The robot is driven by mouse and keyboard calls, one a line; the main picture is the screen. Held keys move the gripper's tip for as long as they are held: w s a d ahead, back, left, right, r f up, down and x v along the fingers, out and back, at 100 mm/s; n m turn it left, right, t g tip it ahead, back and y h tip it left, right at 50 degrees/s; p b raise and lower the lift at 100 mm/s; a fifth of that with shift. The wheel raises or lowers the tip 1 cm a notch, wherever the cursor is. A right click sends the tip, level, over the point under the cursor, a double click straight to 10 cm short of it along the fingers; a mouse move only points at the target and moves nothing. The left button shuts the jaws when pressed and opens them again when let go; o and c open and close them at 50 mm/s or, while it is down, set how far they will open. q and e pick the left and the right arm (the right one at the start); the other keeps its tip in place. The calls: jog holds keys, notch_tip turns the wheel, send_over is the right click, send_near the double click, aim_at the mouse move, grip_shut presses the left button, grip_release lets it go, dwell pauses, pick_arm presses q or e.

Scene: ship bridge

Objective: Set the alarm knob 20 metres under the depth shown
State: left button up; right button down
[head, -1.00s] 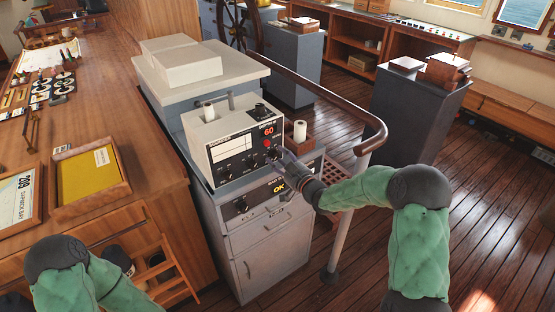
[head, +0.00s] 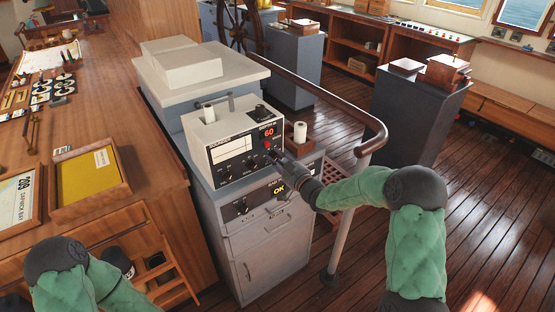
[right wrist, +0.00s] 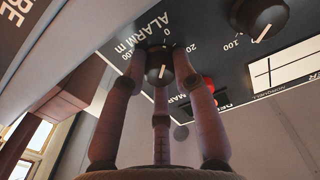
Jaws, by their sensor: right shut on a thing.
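The depth sounder (head: 232,140) is a pale box with a dark front panel on a grey cabinet. Its red depth display (head: 269,132) reads 60. My right gripper (head: 275,153) is at the panel's right side, below the display. In the right wrist view its fingers (right wrist: 161,70) are shut around the small dark alarm knob (right wrist: 158,74). The knob's white pointer line points down in that view. The scale marks 0, 20 and 100 show around it; the other marks are hidden by the fingers. My left arm shows at the lower left, its gripper out of view.
A second dark knob (right wrist: 260,16) and a red part (right wrist: 208,84) sit near the alarm knob. A handrail (head: 340,108) curves close behind my right forearm. A wooden chart table (head: 100,125) stands at left.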

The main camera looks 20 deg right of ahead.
jog(key=m, duration=0.5)
jog(key=m+p, duration=0.1)
jog(key=m, duration=0.3)
jog(key=shift+m, duration=0.3)
jog(key=m+p, duration=0.2)
jog(key=m, duration=0.3)
jog(key=m+p, duration=0.1)
jog(key=m, duration=0.5)
jog(key=shift+p, duration=0.4)
jog(key=shift+m, duration=0.3)
jog(key=c, duration=1)
grip_release()
